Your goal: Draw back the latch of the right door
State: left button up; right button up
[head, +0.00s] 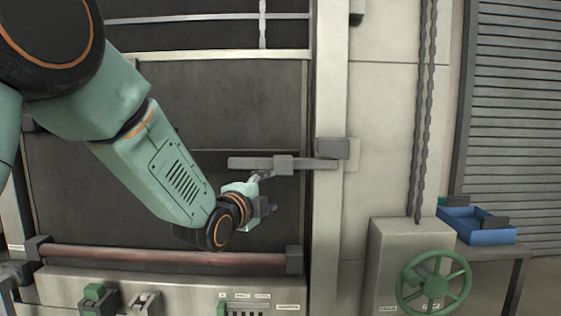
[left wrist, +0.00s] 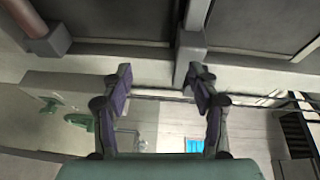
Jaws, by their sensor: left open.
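The latch is a flat grey bar (head: 250,163) lying level across the dark door panel (head: 240,110), with a block bracket (head: 283,165) on it. Its right end reaches the grey keeper (head: 332,149) on the door frame. My left gripper (head: 264,192) is just below the bar, near the bracket. In the left wrist view its two fingers (left wrist: 160,88) are spread apart with nothing held. A grey bar and block (left wrist: 190,60) show close to the right-hand finger; whether they touch cannot be told. My right gripper is not in view.
A red-brown rail (head: 165,256) runs along the door below my left arm. A control ledge with switches (head: 150,290) sits under it. At right are a green handwheel (head: 434,283), a hanging chain (head: 422,110) and a blue bin (head: 478,231) on a table.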

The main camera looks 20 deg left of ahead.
aim_at(280, 167)
pick_arm(q)
jog(key=shift+m+t, duration=0.3)
jog(key=shift+m, duration=0.2)
jog(key=w+r, duration=0.1)
jog(key=w, duration=0.1)
jog(key=w+r+p, duration=0.1)
jog(key=w, duration=0.2)
jog(key=w+d+r+p, duration=0.1)
jog(key=w+r, duration=0.1)
jog(key=shift+w+r, duration=0.1)
jog(key=shift+w, duration=0.15)
jog(key=shift+w+d, duration=0.1)
jog(key=shift+w, duration=0.65)
jog(key=shift+s, duration=0.1)
jog(key=shift+s, duration=0.1)
jog(key=shift+c, duration=0.9)
jog(key=c, duration=0.4)
grip_shut()
